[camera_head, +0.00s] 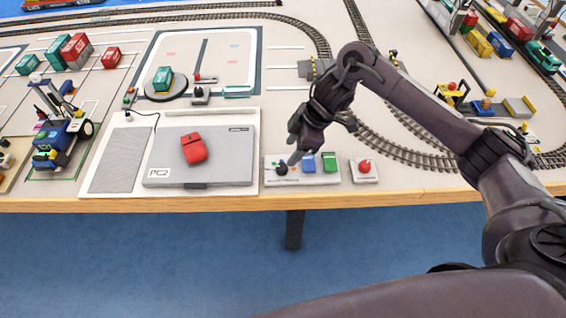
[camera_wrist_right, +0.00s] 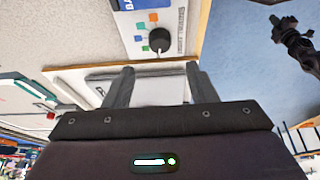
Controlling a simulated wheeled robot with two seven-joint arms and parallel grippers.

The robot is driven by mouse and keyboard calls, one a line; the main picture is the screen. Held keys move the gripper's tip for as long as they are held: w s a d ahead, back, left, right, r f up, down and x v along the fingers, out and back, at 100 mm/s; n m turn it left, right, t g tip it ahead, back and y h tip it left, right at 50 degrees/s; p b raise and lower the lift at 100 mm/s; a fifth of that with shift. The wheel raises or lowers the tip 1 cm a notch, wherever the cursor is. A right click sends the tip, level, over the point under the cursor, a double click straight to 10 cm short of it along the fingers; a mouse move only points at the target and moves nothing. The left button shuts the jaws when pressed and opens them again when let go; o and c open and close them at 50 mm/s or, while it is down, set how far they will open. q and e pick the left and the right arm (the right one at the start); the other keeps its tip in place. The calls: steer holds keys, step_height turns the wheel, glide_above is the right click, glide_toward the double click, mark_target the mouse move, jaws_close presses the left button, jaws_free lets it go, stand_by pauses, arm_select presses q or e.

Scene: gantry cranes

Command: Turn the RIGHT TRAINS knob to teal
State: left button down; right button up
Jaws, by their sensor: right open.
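The black RIGHT TRAINS knob (camera_head: 282,169) sits at the left end of a small light panel (camera_head: 330,178) at the table's front edge. In the right wrist view the round knob (camera_wrist_right: 160,40) has orange, blue, green and teal squares along one side. A small pale mark shows at its lower rim; which colour it indicates is unclear. My right gripper (camera_head: 291,157) is open, close above and beside the knob. Its two fingers (camera_wrist_right: 160,78) show apart with nothing between them, and the knob lies beyond them. A dark arm part (camera_wrist_right: 292,38), possibly my left one, shows over the floor.
A grey PC2 board (camera_head: 215,170) with a red block (camera_head: 194,148) lies left. Train tracks curve behind.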

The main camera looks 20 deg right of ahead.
mark_target(282, 167)
steer(key=x, duration=0.7)
steer(key=shift+d+f, duration=0.15)
steer(key=shift+f, duration=0.15)
